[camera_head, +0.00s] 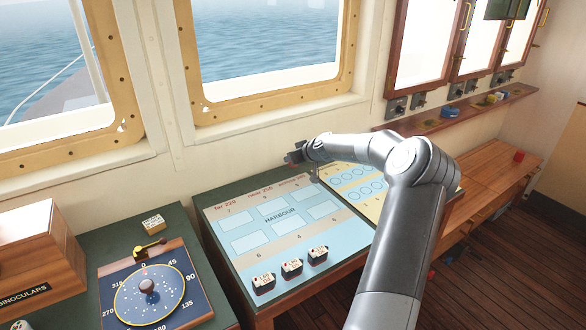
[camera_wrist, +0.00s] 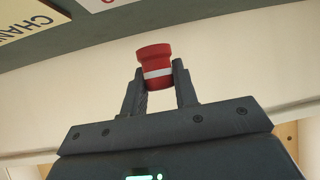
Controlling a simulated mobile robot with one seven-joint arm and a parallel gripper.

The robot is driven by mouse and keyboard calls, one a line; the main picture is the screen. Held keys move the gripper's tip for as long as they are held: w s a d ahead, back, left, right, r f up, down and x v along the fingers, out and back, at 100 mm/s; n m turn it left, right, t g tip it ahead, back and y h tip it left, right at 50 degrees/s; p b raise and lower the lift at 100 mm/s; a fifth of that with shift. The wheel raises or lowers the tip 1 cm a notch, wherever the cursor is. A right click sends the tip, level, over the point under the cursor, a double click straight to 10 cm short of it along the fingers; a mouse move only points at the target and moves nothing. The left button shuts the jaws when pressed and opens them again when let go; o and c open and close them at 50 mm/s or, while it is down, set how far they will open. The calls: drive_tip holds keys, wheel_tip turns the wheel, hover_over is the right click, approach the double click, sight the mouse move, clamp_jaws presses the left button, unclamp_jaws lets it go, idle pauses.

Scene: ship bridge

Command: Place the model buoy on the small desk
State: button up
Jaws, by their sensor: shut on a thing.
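The model buoy, a small red cylinder with a white band (camera_wrist: 155,66), is held between the two fingers of my gripper (camera_wrist: 158,84) in the wrist view. In the head view my gripper (camera_head: 297,154) is above the back edge of the sloped chart table, near the window wall. The buoy is mostly hidden there at the dark fingertips. A brown wooden desk (camera_head: 502,170) stands at the right, beyond my arm; I cannot tell for sure whether it is the small desk.
The chart table (camera_head: 318,256) bears a harbour board with several small white-topped blocks (camera_head: 291,268). A compass dial (camera_head: 149,293) and a binoculars box (camera_head: 37,258) are at left. A small red object (camera_head: 519,156) is on the wooden desk. A shelf (camera_head: 470,108) with small items runs above it.

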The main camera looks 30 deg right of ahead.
sight(292, 175)
drive_tip(key=shift+w+a+f, duration=0.2)
drive_tip(key=shift+w+f, duration=0.05)
drive_tip(key=shift+f, duration=1.95)
drive_tip(key=o, duration=1)
drive_tip(key=shift+f, duration=0.1)
drive_tip(key=shift+o, duration=0.2)
